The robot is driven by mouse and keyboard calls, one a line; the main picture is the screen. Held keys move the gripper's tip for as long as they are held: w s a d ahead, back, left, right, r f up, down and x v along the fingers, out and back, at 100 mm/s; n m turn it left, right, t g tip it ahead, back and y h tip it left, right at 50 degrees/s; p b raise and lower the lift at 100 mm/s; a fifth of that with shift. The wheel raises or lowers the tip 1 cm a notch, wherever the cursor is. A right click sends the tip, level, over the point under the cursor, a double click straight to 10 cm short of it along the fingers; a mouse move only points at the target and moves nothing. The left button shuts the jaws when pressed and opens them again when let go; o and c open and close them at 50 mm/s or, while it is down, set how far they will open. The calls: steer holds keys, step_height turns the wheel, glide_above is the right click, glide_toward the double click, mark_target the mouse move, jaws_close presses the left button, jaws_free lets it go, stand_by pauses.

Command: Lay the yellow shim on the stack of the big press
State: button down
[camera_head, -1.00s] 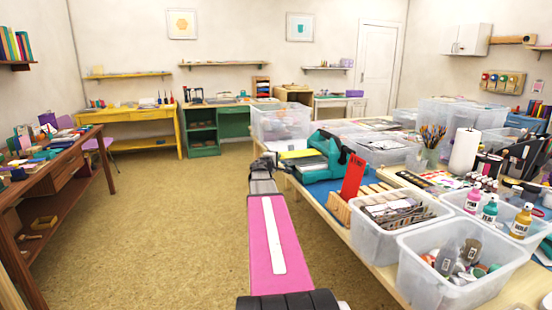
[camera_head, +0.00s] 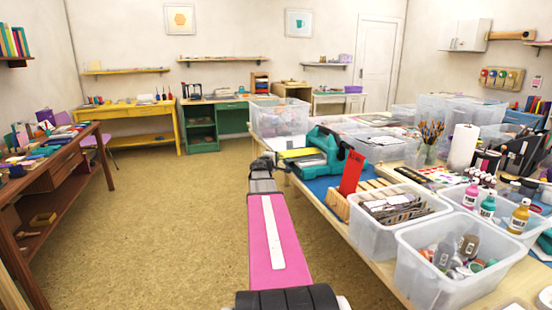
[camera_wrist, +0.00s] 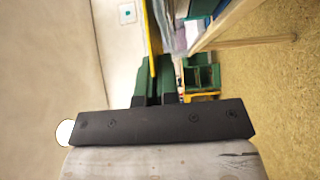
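My gripper (camera_head: 268,160) is at the end of my outstretched pink arm, at the left edge of the long worktable. In the wrist view its two green fingers (camera_wrist: 156,90) are close together on a thin yellow shim (camera_wrist: 152,38), seen nearly edge-on. In the head view the yellow shim (camera_head: 298,153) shows as a flat strip in front of the big press (camera_head: 328,147), a teal-green machine on a blue mat. I cannot tell whether the shim touches the press. The stack is not clearly visible.
A red upright piece (camera_head: 351,172) and a wooden rack stand right of the press. Clear bins (camera_head: 398,232) line the table's near side, and another clear bin (camera_head: 280,122) is behind the press. The floor (camera_head: 180,210) to the left is open.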

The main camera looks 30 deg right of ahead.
steer(key=shift+f, duration=0.4)
stand_by(0.6)
steer(key=c, duration=1.3)
jaws_free()
steer(key=shift+w+a, duration=0.2)
steer(key=shift+a, duration=0.6)
steer(key=shift+w+a, duration=0.2)
steer(key=shift+a, duration=0.6)
steer(key=shift+w+a, duration=0.2)
steer(key=shift+a, duration=0.6)
